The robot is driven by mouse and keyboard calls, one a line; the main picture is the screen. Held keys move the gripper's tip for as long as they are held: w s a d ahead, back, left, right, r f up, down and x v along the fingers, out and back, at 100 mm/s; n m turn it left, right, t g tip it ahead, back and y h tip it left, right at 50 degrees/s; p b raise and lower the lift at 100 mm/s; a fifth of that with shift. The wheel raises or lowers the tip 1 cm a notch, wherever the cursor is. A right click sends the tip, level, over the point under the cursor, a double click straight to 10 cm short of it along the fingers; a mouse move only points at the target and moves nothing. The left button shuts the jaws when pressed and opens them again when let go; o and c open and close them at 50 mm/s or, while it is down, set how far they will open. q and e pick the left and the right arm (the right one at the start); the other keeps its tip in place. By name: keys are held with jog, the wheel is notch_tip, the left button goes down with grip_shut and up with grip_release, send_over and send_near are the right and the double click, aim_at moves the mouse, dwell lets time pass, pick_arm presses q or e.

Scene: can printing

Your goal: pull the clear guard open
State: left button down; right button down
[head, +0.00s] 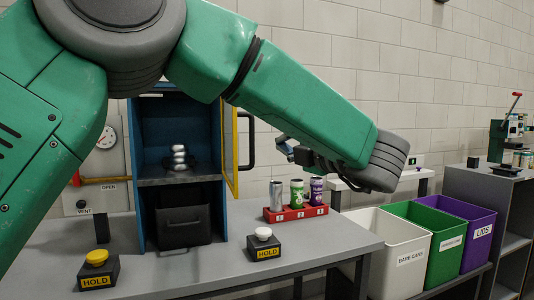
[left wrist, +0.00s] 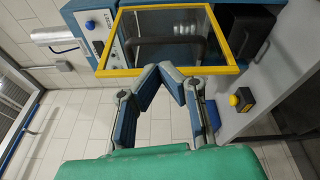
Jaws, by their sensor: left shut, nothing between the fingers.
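The clear guard (head: 231,140) has a yellow frame and stands swung out at the right side of the blue cabinet (head: 136,170), seen nearly edge-on in the head view. The cabinet front is uncovered. The guard's black handle (head: 250,140) is on its right face. My left gripper (head: 288,150) is to the right of the handle and apart from it, partly hidden by my wrist. In the left wrist view, the left fingers (left wrist: 159,72) meet at their tips, empty, by the guard's yellow edge (left wrist: 175,72). My right gripper is not in view.
A red rack (head: 296,214) with several cans stands on the grey table (head: 340,245), right of the cabinet. Two HOLD buttons, yellow-topped (head: 97,258) and white-topped (head: 263,234), stand in front. White (head: 385,225), green (head: 415,210) and purple (head: 455,207) bins are at right.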

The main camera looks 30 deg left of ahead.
pick_arm(q)
jog(key=w+a+f+m, duration=0.1)
jog(key=w+a, duration=0.2)
jog(key=a, duration=0.9)
jog(key=shift+w+d+p, duration=0.55)
jog(key=shift+w+d, duration=1)
jog(key=shift+d, duration=0.25)
jog(key=shift+d, duration=0.3)
